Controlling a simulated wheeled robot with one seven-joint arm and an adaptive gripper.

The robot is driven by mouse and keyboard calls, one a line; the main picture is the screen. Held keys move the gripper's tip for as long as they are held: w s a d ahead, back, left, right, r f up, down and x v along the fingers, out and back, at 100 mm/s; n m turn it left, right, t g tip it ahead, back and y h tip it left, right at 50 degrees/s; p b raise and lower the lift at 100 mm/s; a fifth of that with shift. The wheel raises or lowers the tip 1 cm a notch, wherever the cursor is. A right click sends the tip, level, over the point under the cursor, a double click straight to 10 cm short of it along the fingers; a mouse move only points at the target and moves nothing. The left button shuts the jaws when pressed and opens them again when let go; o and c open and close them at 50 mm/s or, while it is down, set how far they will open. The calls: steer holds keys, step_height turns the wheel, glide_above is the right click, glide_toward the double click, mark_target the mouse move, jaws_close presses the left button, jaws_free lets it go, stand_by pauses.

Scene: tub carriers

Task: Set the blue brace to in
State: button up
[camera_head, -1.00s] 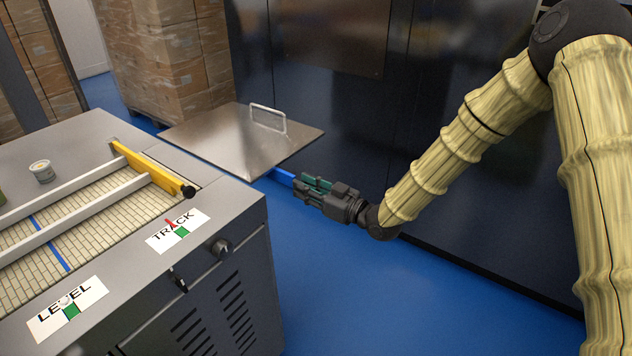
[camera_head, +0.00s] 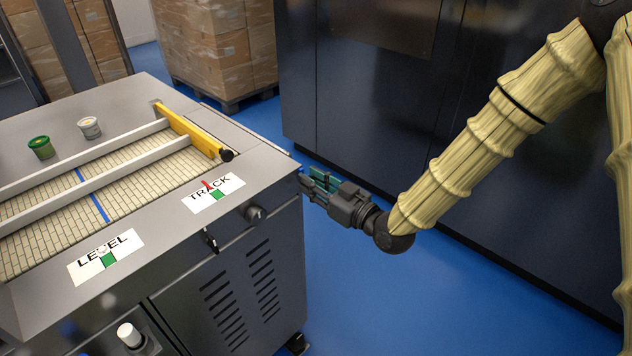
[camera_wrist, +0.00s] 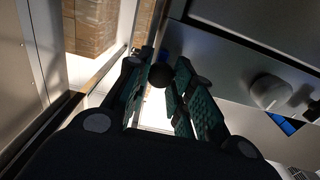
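My gripper (camera_head: 318,183) is beside the right side of the grey machine (camera_head: 262,178), just below its top edge. Its teal-padded fingers are apart, and it looks open in the wrist view (camera_wrist: 160,95). A dark round end shows between the fingers in the wrist view; I cannot tell what it belongs to. The blue brace is not seen in the head view. A small blue patch (camera_wrist: 284,122) shows at the right of the wrist view; I cannot tell whether it is the brace or floor.
The machine has a yellow bar (camera_head: 190,130) with a black end, two white rails, and TRACK and LEVEL labels. Two tubs, green (camera_head: 41,148) and white (camera_head: 89,128), stand on top. A dark cabinet (camera_head: 370,110) stands behind my arm. Blue floor is clear in front.

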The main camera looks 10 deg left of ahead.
steer(key=o, duration=0.4)
steer(key=shift+s+a, duration=0.2)
steer(key=shift+s, duration=0.1)
steer(key=shift+o, duration=0.2)
steer(key=shift+w+d, duration=0.1)
steer(key=v, duration=1.2)
steer(key=shift+f, duration=0.1)
